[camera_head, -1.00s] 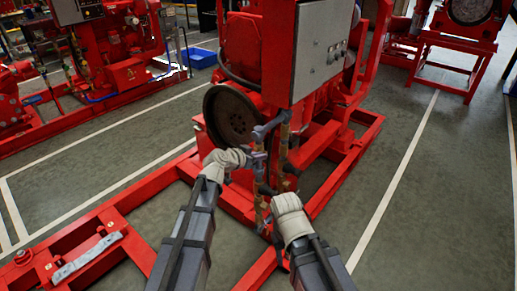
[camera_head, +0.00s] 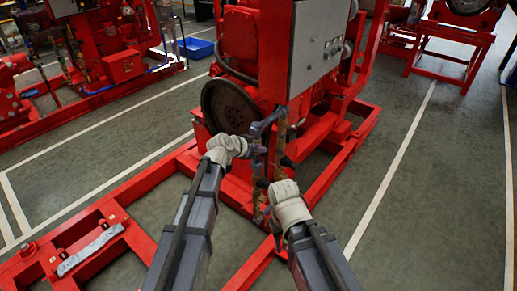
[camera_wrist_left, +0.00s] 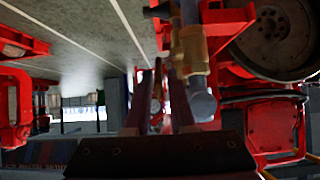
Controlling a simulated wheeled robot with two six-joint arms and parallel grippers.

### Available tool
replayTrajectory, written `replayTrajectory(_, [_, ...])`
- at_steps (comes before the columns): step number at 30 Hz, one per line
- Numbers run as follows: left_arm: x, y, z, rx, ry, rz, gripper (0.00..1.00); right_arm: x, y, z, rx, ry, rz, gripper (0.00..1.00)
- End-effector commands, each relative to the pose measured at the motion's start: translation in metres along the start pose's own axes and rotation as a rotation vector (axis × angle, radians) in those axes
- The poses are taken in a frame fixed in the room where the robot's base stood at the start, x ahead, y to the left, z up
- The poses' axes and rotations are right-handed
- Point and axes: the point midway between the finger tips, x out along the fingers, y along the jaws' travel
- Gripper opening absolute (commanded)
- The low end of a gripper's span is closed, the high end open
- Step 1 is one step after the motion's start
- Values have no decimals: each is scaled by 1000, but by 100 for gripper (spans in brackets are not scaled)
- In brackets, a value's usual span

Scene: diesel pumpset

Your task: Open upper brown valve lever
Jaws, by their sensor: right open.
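Two upright brass-brown pipes (camera_head: 280,145) with blue-grey fittings (camera_head: 268,122) stand in front of the red pumpset. In the left wrist view, a brass fitting (camera_wrist_left: 193,45) and a blue-grey rounded end (camera_wrist_left: 203,103) sit right of my left fingers. My left gripper (camera_head: 257,149) is at the upper part of the pipes; in the left wrist view its dark fingers (camera_wrist_left: 158,100) stand apart. My right gripper (camera_head: 263,184) is lower, close to the pipes, and open.
A grey control box (camera_head: 318,50) hangs above the pipes. A dark round flywheel (camera_head: 228,107) is behind them, to the left. The red base frame (camera_head: 165,172) runs along the floor around the pumpset. Open grey floor (camera_head: 420,200) lies to the right.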

Motion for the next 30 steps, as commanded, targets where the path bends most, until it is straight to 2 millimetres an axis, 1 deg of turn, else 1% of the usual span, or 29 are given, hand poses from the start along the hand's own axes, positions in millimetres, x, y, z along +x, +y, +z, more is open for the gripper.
replayTrajectory(1, [0, 0, 0, 1, -1, 0, 29, 0, 0, 0, 0, 0, 0, 50])
replayTrajectory(4, [0, 0, 0, 1, -1, 1, 40, 0, 0, 0, 0, 0, 0, 50])
replayTrajectory(11, [0, 0, 0, 1, -2, 1, 40, 0, 0, 0, 0, 0, 0, 50])
replayTrajectory(16, [-8, 1, 0, 1, -2, 0, 40, -5, 0, 0, 0, 0, 0, 50])
replayTrajectory(20, [-24, 1, -2, 1, -2, 0, 40, -15, 2, 1, 0, 0, 0, 50])
replayTrajectory(27, [-64, 2, -2, 0, -2, 0, 40, -39, 4, 2, 0, 0, 0, 50])
replayTrajectory(30, [-76, 1, -1, 0, -1, -1, 40, -45, 4, 3, 1, 0, 0, 50])
